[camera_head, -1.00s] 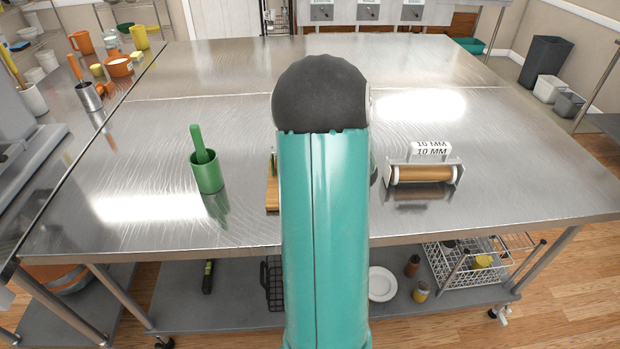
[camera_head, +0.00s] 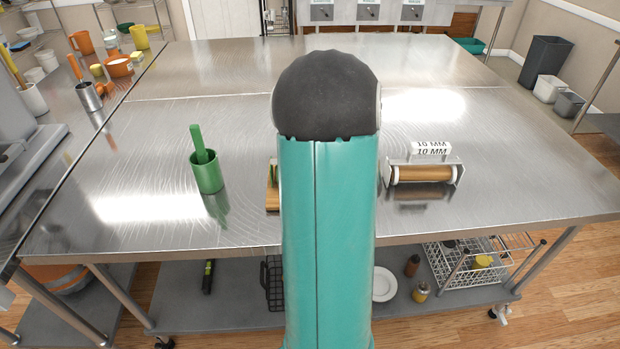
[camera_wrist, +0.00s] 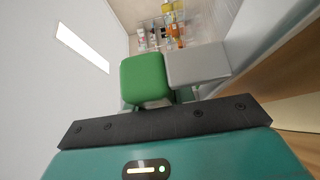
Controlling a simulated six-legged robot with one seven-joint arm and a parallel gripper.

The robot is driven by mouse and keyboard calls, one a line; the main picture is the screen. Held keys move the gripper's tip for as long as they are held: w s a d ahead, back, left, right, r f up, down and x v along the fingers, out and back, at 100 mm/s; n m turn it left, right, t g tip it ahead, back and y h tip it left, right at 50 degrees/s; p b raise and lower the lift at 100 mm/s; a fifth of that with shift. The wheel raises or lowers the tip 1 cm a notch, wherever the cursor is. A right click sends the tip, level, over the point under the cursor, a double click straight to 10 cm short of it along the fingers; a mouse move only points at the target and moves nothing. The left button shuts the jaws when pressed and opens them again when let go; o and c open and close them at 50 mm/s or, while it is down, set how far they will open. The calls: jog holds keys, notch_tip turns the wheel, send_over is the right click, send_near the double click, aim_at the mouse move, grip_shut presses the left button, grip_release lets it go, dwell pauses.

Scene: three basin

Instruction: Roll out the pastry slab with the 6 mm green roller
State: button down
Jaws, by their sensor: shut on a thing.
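My gripper (camera_wrist: 170,90) shows in the wrist view, shut on a green blocky thing (camera_wrist: 145,78) that I take to be part of the green roller. No size mark on it is readable. A grey block (camera_wrist: 198,64) sits right beside it at the jaws. In the head view my own arm hides the gripper and most of a wooden board (camera_head: 271,202). A small green part (camera_head: 273,172) shows at the board, just left of my arm. No pastry slab can be made out. A roller marked 10 MM (camera_head: 425,173) stands right of my arm.
A green cup (camera_head: 207,175) with a green tool in it stands on the steel table (camera_head: 150,160) to the left. The table is clear behind my arm and to the far right. Orange and yellow containers stand on the left counter.

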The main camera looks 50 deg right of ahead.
dwell(0.3)
jog(key=shift+s+a, duration=1)
jog(key=shift+a, duration=0.25)
jog(key=shift+r, duration=0.1)
jog(key=shift+r, duration=0.95)
jog(key=shift+r, duration=0.1)
notch_tip(320, 180, up, 4)
jog(key=shift+f, duration=0.1)
